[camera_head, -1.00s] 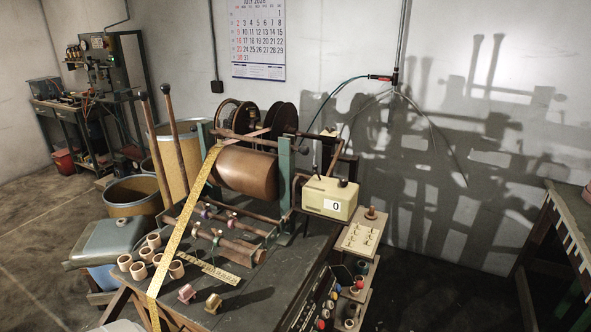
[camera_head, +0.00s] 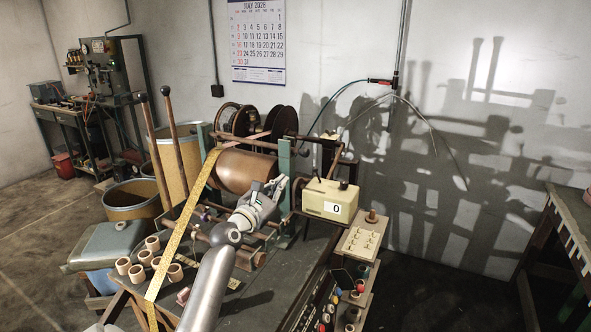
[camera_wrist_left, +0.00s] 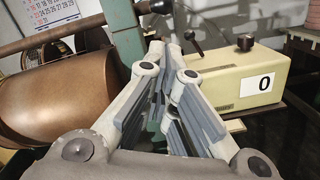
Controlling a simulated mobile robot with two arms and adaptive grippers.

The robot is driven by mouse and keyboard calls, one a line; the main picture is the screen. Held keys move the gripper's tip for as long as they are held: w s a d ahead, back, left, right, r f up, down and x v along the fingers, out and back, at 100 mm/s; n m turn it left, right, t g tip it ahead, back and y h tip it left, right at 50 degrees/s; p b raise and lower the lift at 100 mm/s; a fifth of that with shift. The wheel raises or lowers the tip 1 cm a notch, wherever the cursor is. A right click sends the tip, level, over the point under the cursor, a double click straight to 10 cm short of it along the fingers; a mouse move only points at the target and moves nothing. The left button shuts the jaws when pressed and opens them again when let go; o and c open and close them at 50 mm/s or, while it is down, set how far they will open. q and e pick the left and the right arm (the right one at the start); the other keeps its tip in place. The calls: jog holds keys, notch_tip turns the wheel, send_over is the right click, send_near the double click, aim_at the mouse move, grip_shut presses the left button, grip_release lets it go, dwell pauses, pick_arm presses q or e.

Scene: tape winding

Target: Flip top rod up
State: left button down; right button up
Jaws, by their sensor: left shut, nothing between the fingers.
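A brown rod (camera_head: 247,141) runs across the top of the winding stand, just above the large copper-brown drum (camera_head: 240,172). In the left wrist view the rod (camera_wrist_left: 52,36) lies at upper left, and the drum (camera_wrist_left: 60,95) is below it. A green post (camera_head: 284,160) stands at the rod's right end. My left gripper (camera_head: 279,186) is shut and empty in front of the drum's right end, below the rod and apart from it. In the left wrist view its fingers (camera_wrist_left: 168,58) point toward the post's right side. My right gripper is not in view.
A cream counter box (camera_head: 330,200) reading 0 stands close right of the gripper. Yellow measuring tape (camera_head: 180,230) hangs from the drum over the bench. Several small cups (camera_head: 150,255) stand at left. Two tall wooden levers (camera_head: 165,140) rise behind the tape.

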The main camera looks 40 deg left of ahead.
pick_arm(q)
jog(key=shift+a+r, duration=0.1)
jog(key=shift+r, duration=0.05)
jog(key=shift+x, duration=5)
